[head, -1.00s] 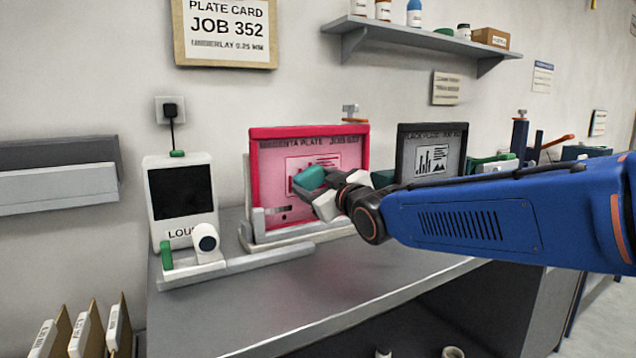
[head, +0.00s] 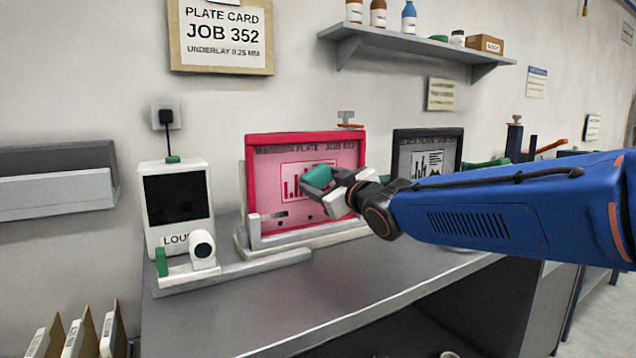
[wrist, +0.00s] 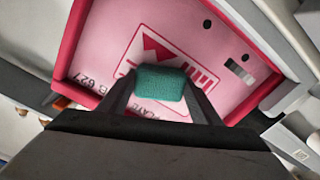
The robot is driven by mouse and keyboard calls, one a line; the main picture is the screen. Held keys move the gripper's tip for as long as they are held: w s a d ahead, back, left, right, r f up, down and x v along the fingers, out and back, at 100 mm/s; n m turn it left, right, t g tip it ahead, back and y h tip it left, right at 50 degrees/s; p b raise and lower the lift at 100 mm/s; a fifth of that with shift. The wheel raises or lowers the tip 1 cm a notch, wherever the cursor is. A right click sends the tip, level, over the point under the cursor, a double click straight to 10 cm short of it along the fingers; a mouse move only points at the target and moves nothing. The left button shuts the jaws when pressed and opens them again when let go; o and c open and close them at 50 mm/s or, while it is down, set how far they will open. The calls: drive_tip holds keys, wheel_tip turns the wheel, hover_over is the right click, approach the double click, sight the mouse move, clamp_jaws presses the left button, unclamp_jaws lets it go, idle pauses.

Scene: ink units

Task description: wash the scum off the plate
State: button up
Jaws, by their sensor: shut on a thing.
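The magenta plate (head: 265,172) stands upright in a red frame on a pale stand on the bench. Its face carries a printed chart and dark header text. My gripper (head: 333,184) is shut on a green sponge (head: 318,177) in front of the plate's right half. In the wrist view the sponge (wrist: 160,83) sits between the two fingers, over the pink plate face (wrist: 105,60). I cannot tell whether it touches the plate. The sponge and fingers hide part of the plate's print. No clear scum shows on the visible face.
A white loupe device (head: 178,207) stands to the left on the bench (head: 300,295). A shelf with bottles (head: 415,48) hangs above. The bench front is clear.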

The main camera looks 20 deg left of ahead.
sight(310, 182)
drive_tip(key=shift+w+d, duration=0.95)
drive_tip(key=shift+w, duration=0.2)
drive_tip(key=shift+w+d, duration=0.95)
drive_tip(key=shift+w, duration=0.15)
drive_tip(key=shift+s+a, duration=2.1)
drive_tip(key=shift+s, duration=0.25)
drive_tip(key=shift+s+a, duration=0.85)
drive_tip(key=shift+s, duration=0.3)
drive_tip(key=shift+d, duration=0.1)
drive_tip(key=shift+v, duration=2.95)
